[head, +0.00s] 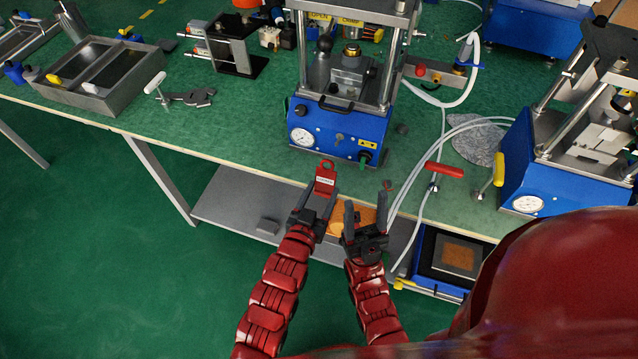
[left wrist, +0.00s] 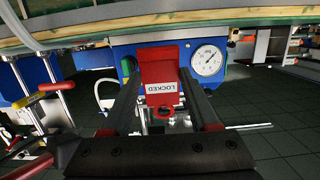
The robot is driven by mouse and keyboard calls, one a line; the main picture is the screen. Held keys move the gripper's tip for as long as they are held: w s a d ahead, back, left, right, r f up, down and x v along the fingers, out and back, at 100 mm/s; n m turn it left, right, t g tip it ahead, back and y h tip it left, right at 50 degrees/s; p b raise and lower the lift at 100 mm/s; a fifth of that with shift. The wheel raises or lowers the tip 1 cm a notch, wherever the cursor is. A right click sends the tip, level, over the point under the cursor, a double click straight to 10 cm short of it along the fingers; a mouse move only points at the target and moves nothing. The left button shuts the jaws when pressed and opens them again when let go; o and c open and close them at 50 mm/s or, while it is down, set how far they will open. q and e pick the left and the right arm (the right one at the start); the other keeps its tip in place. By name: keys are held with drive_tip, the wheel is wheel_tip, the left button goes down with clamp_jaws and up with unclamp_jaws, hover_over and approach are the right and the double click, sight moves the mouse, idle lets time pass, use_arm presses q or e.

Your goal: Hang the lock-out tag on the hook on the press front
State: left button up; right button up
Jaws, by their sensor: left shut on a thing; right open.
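The red lock-out tag (head: 325,179) has a white label that reads LOCKED in the left wrist view (left wrist: 160,72). My left gripper (head: 320,195) is shut on the tag's lower part, and the tag sticks out beyond the fingertips toward the press. The blue press front (head: 345,130) is just beyond the tag, with a gap between them in the head view. A small grey fitting (head: 339,138) sits between its gauge and a yellow label; I cannot tell whether it is the hook. My right gripper (head: 366,200) is open and empty, right of the left one.
The gauge (head: 302,137) is at the press's left; a dark knob (head: 365,157) is at its lower right. A red-handled tool (head: 444,170) and white hoses are to the right. A grey shelf (head: 240,205) lies below the bench edge.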

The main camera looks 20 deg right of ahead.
sight(324, 185)
use_arm(q)
drive_tip(key=shift+w+r, duration=0.1)
drive_tip(key=shift+r, duration=0.05)
drive_tip(key=shift+x, duration=0.95)
drive_tip(key=shift+w+d, duration=0.3)
drive_tip(key=shift+w, duration=0.15)
drive_tip(key=shift+b+x, duration=0.5)
drive_tip(key=shift+x, duration=1.7)
drive_tip(key=shift+w+d+f+b, duration=0.4)
drive_tip(key=shift+w+f+b, duration=0.05)
drive_tip(key=shift+w+b, duration=0.15)
drive_tip(key=o, duration=1.4)
drive_tip(key=shift+s, duration=0.15)
